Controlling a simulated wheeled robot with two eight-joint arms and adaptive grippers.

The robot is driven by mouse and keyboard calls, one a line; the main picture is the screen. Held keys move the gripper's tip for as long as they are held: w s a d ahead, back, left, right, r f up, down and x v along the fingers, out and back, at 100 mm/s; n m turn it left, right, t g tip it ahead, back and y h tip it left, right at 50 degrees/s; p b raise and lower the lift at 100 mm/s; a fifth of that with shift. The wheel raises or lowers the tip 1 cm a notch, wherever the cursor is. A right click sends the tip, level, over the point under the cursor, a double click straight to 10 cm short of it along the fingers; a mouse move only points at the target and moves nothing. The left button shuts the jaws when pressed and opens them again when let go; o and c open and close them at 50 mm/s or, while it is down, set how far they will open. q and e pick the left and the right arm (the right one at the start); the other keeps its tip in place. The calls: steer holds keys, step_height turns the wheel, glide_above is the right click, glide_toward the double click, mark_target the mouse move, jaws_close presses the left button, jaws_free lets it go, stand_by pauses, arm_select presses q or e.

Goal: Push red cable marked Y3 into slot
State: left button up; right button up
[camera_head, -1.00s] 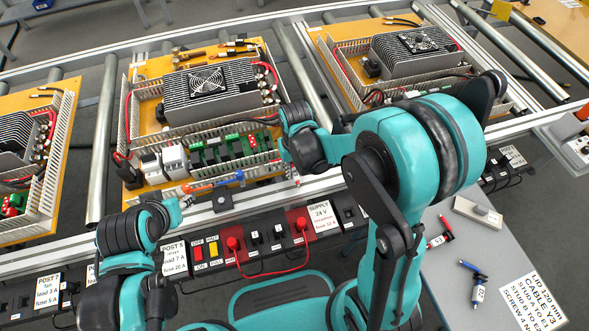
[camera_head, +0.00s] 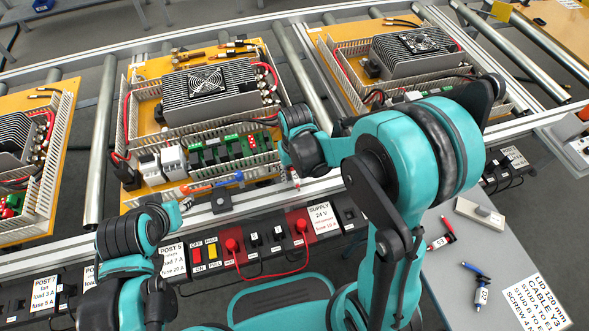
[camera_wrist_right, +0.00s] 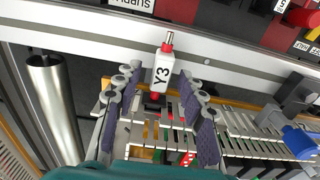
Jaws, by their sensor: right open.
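The cable marker Y3 (camera_wrist_right: 161,76), white with a red end and bare metal tip, shows in the right wrist view. It lies between the spread fingers of my right gripper (camera_wrist_right: 158,108), apart from both pads. The cable behind it is largely hidden. The slotted duct wall (camera_wrist_right: 245,128) lies beneath and beside the fingers; I cannot tell whether the cable is in a slot. In the head view, my right gripper (camera_head: 295,176) is over the front right corner of the middle board, its fingers mostly hidden. My left gripper (camera_head: 178,212) is near the front rail, jaws unclear.
A heatsink with a fan (camera_head: 208,82) stands on the middle board. A blue-and-orange tool (camera_head: 212,184) lies near the front rail. A control panel with red plugs (camera_head: 232,245) runs along the front. A grey table (camera_head: 432,275) at right holds loose cables and a block.

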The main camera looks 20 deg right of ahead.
mark_target(295, 176)
step_height(295, 176, up, 12)
steer(key=shift+s, duration=0.25)
stand_by(0.6)
steer(key=s+d+r+t, duration=0.3)
steer(key=s+t, duration=0.3)
steer(key=s, duration=0.3)
steer(key=shift+s+d+t, duration=0.4)
steer(key=shift+d, duration=0.45)
